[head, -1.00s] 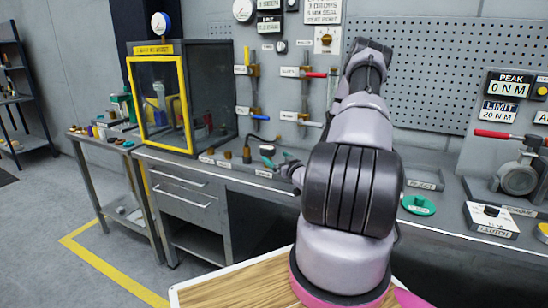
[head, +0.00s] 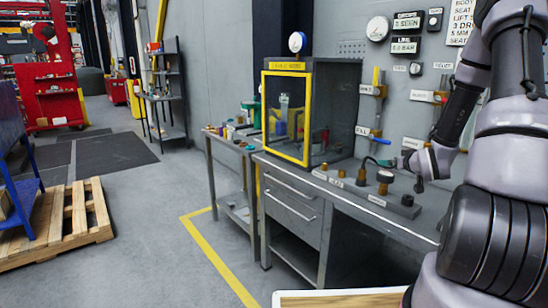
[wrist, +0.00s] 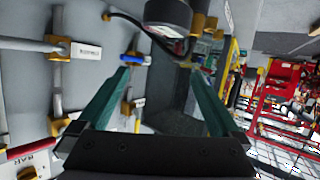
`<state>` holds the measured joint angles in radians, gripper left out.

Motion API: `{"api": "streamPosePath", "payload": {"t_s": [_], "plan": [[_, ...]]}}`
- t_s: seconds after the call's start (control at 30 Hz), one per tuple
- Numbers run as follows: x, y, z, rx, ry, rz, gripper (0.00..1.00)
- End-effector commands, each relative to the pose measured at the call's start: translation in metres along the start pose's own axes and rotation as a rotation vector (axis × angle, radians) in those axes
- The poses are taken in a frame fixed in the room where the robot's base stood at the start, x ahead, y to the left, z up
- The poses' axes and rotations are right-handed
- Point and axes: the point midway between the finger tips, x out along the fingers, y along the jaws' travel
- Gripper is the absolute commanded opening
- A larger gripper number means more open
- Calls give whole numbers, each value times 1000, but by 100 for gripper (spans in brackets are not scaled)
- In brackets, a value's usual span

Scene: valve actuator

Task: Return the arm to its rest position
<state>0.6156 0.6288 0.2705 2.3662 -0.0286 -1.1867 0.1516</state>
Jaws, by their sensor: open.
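My arm (head: 490,130) stands at the right edge of the head view, its upper part cut off by the frame. Its forearm bends down to the left, over the workbench. My gripper (head: 393,156) points left above the bench, in front of the wall valves. In the wrist view my gripper (wrist: 161,72) has its two teal fingers spread apart, with nothing held between them. The wall with pipes and valves lies to the left of the fingers in that view.
A yellow-framed cabinet (head: 287,118) stands on the workbench (head: 350,200), left of my gripper. Fittings on a strip (head: 385,183) lie below the gripper. A side table (head: 228,143), a wooden pallet (head: 60,225) and open floor (head: 150,200) lie further left.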

Motion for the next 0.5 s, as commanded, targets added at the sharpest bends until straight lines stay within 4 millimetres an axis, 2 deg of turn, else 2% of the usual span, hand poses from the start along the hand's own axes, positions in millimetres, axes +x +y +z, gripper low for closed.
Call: {"api": "streamPosePath", "payload": {"t_s": [0.03, 0.27, 0.5], "plan": [[-7, -3, -19, -10, -26, 11, 100], [-54, -18, -79, 21, -180, 76, 100], [-132, -49, -127, 119, -310, 121, 100]]}}
